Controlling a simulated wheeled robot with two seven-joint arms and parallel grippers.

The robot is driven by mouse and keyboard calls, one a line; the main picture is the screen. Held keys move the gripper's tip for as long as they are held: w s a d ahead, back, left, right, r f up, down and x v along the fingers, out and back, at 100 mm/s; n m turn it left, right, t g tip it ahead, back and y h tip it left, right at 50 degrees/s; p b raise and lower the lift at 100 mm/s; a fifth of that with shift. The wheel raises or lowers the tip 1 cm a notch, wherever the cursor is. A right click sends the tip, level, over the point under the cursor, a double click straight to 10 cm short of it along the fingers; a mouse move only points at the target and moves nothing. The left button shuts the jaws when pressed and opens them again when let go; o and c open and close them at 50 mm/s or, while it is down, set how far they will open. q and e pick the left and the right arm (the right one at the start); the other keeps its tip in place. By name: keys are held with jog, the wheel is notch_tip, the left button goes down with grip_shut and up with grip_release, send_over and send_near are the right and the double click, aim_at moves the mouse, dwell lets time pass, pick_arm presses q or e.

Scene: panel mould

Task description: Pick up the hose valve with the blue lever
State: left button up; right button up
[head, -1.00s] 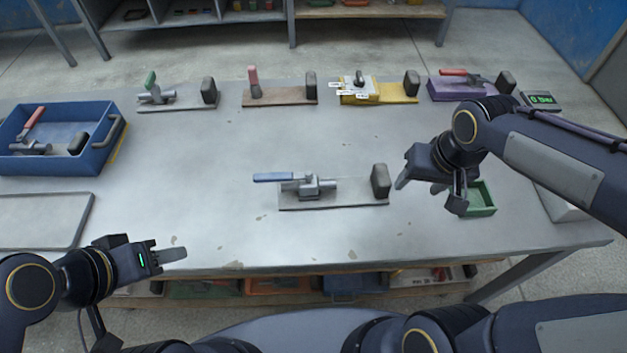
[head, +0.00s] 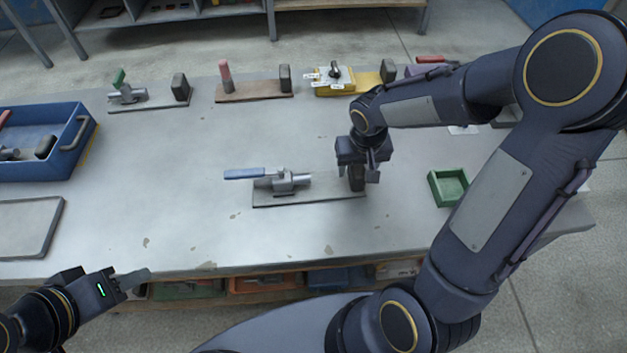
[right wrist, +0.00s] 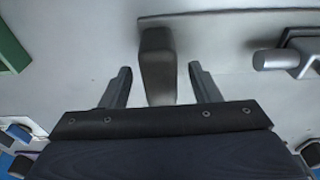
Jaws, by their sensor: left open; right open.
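The hose valve with the blue lever (head: 285,182) lies on a grey base plate (head: 315,194) in the middle of the table, its lever (head: 244,174) pointing left. A dark upright block (head: 356,180) stands at the plate's right end. My right gripper (head: 364,178) is open above that block, pointing down. In the right wrist view the block (right wrist: 157,65) shows between the two open fingers (right wrist: 161,85), and part of the valve (right wrist: 280,60) shows at the right. My left gripper (head: 140,275) is open and empty at the table's front left edge.
A blue bin (head: 82,148) and a grey tray (head: 58,205) are at the left. A green box (head: 432,190) stands right of the plate. The table's front middle is clear.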

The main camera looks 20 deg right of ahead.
jog(key=shift+c, duration=0.5)
grip_shut()
